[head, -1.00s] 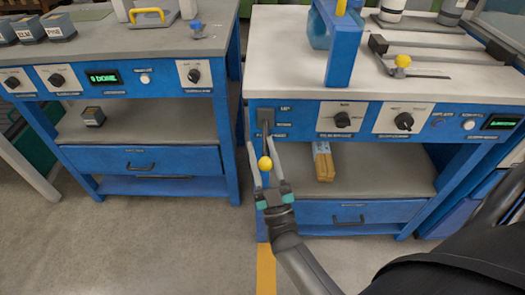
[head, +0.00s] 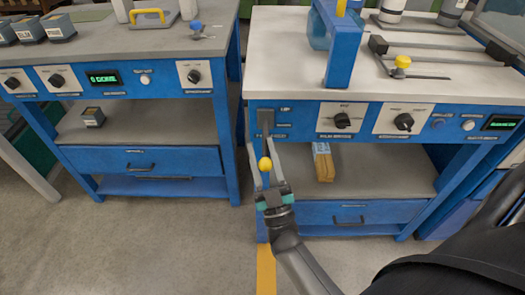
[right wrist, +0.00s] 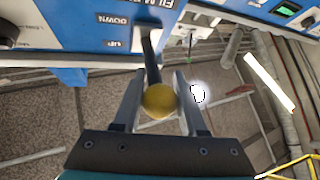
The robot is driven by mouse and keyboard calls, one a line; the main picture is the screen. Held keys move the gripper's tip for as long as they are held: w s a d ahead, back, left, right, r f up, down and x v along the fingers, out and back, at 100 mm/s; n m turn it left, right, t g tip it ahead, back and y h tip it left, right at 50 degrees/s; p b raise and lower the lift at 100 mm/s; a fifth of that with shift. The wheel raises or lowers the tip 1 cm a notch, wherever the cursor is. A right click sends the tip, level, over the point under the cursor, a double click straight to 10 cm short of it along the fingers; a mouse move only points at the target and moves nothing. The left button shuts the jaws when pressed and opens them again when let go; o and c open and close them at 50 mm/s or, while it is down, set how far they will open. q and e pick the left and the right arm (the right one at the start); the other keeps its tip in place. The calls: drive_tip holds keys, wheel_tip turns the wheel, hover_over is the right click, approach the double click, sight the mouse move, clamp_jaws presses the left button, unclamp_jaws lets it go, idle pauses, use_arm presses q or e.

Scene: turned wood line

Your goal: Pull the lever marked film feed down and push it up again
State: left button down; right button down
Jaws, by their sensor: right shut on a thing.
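The film feed lever is a dark rod with a yellow ball knob (head: 265,164) on the left end of the right bench's front panel. The rod comes out of a grey plate (head: 265,117) with small UP and DOWN labels beside it. The knob sits low, in front of and below the plate. My right gripper (head: 264,150) is shut on the lever from below, one finger on each side. In the right wrist view, the knob (right wrist: 159,101) and rod (right wrist: 152,62) lie between the fingers. My left gripper is not in view.
Rotary knobs (head: 342,120) and a green display (head: 502,122) share the panel. A wooden block (head: 323,162) lies on the shelf below. A drawer handle (head: 348,219) sticks out lower down. A second blue bench (head: 145,160) stands to the left, across a gap of open floor.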

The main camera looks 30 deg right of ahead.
drive_tip(key=shift+a+f+y, duration=0.25)
drive_tip(key=shift+f+y, duration=0.05)
drive_tip(key=shift+f, duration=0.15)
drive_tip(key=c, duration=0.8)
unclamp_jaws()
drive_tip(key=o, duration=0.3)
drive_tip(key=shift+d+r, duration=0.1)
drive_tip(key=shift+r, duration=0.15)
drive_tip(key=shift+o, duration=0.2)
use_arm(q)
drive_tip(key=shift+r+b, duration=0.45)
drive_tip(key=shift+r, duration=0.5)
use_arm(e)
drive_tip(key=v, duration=1.5)
drive_tip(key=shift+s, duration=0.15)
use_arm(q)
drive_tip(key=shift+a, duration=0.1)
